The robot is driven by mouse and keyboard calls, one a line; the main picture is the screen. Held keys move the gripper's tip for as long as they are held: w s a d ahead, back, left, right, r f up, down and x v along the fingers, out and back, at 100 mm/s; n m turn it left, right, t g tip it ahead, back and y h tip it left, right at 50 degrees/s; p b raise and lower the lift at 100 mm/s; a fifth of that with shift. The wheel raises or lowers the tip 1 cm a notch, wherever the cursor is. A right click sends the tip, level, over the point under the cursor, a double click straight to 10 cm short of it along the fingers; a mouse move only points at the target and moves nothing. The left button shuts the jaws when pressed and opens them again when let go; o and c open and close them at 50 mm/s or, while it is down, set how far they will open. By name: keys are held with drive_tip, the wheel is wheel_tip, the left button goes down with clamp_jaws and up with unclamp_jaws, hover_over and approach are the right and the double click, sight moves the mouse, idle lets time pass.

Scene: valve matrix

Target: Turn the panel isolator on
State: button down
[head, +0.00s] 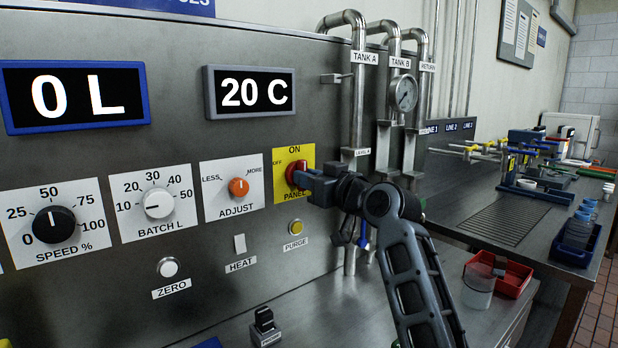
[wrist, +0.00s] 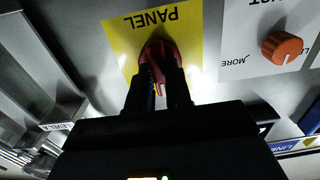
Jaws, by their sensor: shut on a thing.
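The panel isolator is a red rotary knob (head: 296,174) on a yellow plate (head: 281,157) marked ON at the top, OFF at the left and PANEL below. My gripper (head: 308,180) reaches it from the right and is shut on the knob. In the wrist view the red knob (wrist: 158,55) sits between my two dark fingers (wrist: 158,80), against the yellow plate, which appears upside down. The fingers hide much of the knob, so I cannot tell exactly which way its handle points.
Left of the plate are an orange ADJUST knob (head: 239,187), a white BATCH knob (head: 158,203) and a black SPEED knob (head: 54,225). A yellow PURGE button (head: 296,228) is just below. Steel pipes (head: 358,90) stand to the right. A red tray (head: 498,274) lies on the bench.

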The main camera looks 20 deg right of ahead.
drive_tip(key=shift+f, duration=0.15)
drive_tip(key=c, duration=1)
unclamp_jaws()
drive_tip(key=shift+c, duration=0.2)
drive_tip(key=b+v, duration=0.1)
drive_tip(key=v, duration=0.6)
drive_tip(key=shift+s, duration=0.35)
drive_tip(key=shift+d, duration=0.1)
